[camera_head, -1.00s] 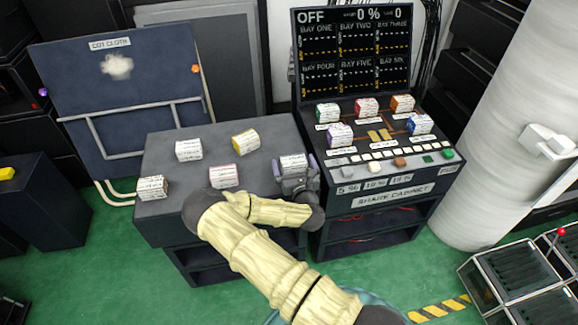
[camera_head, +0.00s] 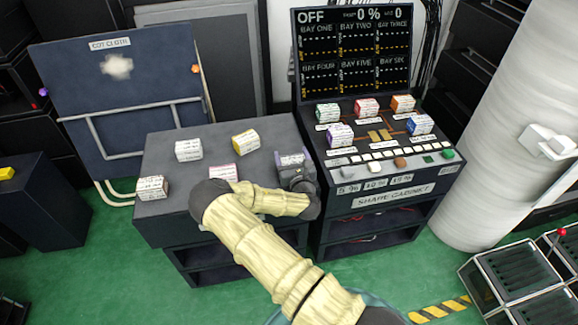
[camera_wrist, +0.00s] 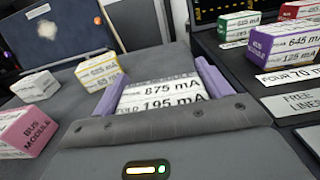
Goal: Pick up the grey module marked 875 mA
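The grey module marked 875 mA (camera_wrist: 160,92) lies between the two purple fingers of my gripper (camera_wrist: 160,88) in the wrist view. Its label also reads 195 mA on a lower line, and its near end is hidden by the gripper body. The fingers stand close along both sides of it; whether they press on it I cannot tell. In the head view the module (camera_head: 291,159) is at the right end of the grey table (camera_head: 180,207), with my gripper (camera_head: 294,172) right over its near side. It appears to rest on the table.

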